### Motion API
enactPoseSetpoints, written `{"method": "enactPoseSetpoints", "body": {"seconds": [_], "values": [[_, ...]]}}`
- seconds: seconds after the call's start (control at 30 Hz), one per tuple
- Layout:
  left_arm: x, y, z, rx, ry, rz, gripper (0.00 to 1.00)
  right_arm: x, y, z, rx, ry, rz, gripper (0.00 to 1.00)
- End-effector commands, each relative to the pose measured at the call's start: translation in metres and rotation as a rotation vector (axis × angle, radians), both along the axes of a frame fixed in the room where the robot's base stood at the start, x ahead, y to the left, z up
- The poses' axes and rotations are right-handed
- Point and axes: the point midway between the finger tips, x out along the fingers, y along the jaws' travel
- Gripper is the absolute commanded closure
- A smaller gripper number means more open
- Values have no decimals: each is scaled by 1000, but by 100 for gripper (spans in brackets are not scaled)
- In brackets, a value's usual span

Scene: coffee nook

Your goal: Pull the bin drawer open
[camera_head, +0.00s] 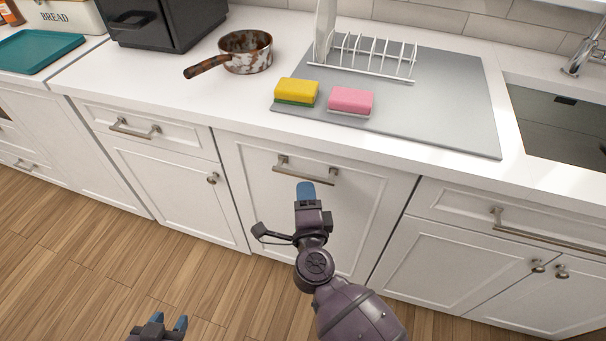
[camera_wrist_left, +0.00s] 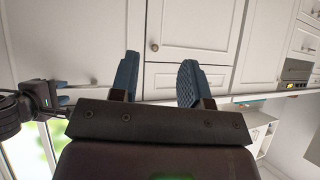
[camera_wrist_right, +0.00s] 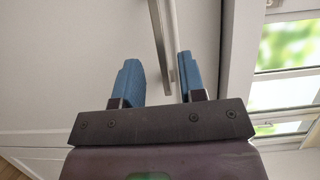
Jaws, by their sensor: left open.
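The bin drawer (camera_head: 280,215) is the tall white panel in the middle of the counter front, and it sits shut. Its metal bar handle (camera_head: 305,171) runs across the top of the panel. My right gripper (camera_head: 305,192) is just in front of this handle. In the right wrist view the handle (camera_wrist_right: 163,40) runs between the two blue fingers of my right gripper (camera_wrist_right: 158,70), which stand apart. I cannot tell whether a finger touches it. My left gripper (camera_head: 166,326) is low over the wooden floor, apart from the cabinets. Its fingers are spread and empty in the left wrist view (camera_wrist_left: 157,75).
Cabinets with a drawer handle (camera_head: 135,129) on the left and another (camera_head: 535,234) on the right flank the bin drawer. On the counter are a rusty saucepan (camera_head: 245,52), a yellow sponge (camera_head: 297,91), a pink sponge (camera_head: 350,100) and a dish rack (camera_head: 370,60). The floor (camera_head: 100,270) is clear.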

Motion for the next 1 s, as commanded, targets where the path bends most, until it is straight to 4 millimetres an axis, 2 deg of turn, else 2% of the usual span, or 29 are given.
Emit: {"method": "enactPoseSetpoints", "body": {"seconds": [0.2, 0.4, 0.6, 0.87, 1.0], "values": [[-2, 3, -6, 8, 10, -6, 57, 33, 3, -1, -1, 0, 1, 63], [-1, 4, -8, 13, 9, -11, 57, 52, 5, -1, -1, 0, 1, 63], [3, 3, -5, 12, 0, -13, 57, 60, 5, 0, 0, 0, 1, 63], [6, 1, -3, 5, -7, -7, 57, 60, 5, 0, 0, 0, 1, 63], [6, 0, -3, 1, -6, -3, 57, 60, 5, 0, 0, 0, 1, 84]]}}
